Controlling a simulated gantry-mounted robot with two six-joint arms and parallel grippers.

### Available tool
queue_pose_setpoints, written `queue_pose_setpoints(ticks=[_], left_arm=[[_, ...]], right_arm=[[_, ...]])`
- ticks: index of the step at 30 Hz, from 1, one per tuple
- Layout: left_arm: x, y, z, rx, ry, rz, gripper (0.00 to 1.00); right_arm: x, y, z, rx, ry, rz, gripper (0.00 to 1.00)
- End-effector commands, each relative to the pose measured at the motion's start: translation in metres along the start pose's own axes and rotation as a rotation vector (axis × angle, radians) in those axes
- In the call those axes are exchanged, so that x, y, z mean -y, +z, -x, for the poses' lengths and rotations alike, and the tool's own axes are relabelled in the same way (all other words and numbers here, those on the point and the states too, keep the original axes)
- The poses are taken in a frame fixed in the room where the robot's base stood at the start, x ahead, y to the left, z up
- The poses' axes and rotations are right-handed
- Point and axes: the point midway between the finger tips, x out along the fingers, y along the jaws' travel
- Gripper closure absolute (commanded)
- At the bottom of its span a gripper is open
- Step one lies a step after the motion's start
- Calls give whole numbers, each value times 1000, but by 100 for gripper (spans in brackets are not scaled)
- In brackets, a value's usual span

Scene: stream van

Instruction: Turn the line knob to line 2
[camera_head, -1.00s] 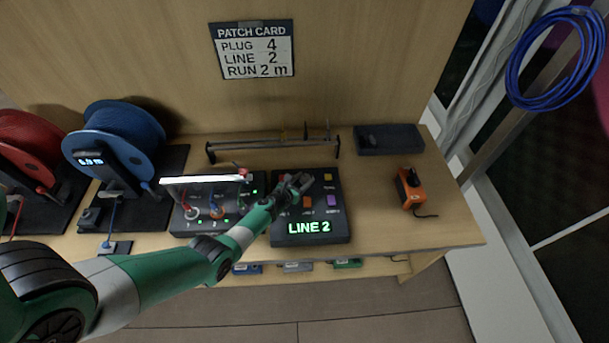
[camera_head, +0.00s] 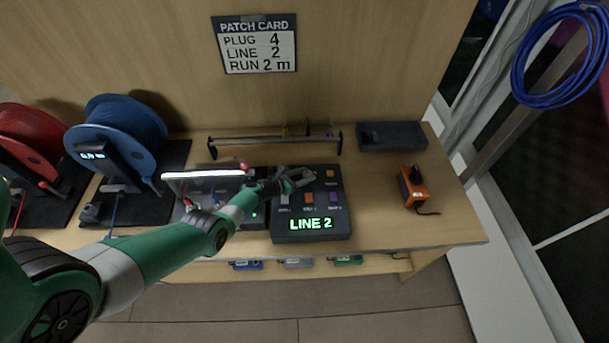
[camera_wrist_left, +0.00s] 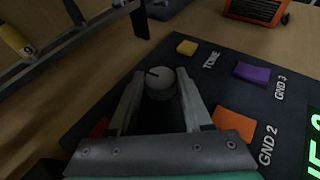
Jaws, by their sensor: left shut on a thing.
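The line knob (camera_wrist_left: 160,82) is a round light-grey cap with a dark pointer mark, on the black control box (camera_head: 285,225). In the left wrist view my left gripper (camera_wrist_left: 161,88) has its two fingers on either side of the knob, shut on it. In the head view the left gripper (camera_head: 303,178) reaches over the upper part of the box and hides most of the knob. The box's display (camera_head: 311,224) glows green and reads LINE 2. The patch card (camera_head: 255,45) on the back panel reads PLUG 4, LINE 2, RUN 2 m. My right gripper is not in view.
The box carries a yellow (camera_wrist_left: 187,47), a purple (camera_wrist_left: 252,73) and an orange button (camera_wrist_left: 234,123) near the gripper. A rack (camera_head: 240,147) stands behind it. An orange device (camera_head: 412,188) lies to the right. Blue (camera_head: 122,130) and red reels (camera_head: 30,135) stand left.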

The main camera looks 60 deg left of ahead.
Motion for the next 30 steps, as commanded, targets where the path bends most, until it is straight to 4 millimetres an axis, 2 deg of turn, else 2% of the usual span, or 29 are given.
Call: queue_pose_setpoints(ticks=[1, 2, 6, 17, 20, 25, 30], left_arm=[[0, 0, 0, 0, 0, 1, 100], [0, 0, 0, 0, 0, 1, 45], [0, 0, 0, 0, 0, 1, 21], [0, 2, 5, 0, 1, 1, 21], [0, 6, 20, -1, 2, 2, 21], [-1, 10, 60, -1, 4, 3, 21], [0, 6, 97, -2, 4, 2, 21]], right_arm=[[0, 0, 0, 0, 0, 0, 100], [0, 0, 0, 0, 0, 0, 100], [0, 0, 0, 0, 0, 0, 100], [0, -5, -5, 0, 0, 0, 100], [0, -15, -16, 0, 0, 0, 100], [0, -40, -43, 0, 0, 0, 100], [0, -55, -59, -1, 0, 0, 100]])
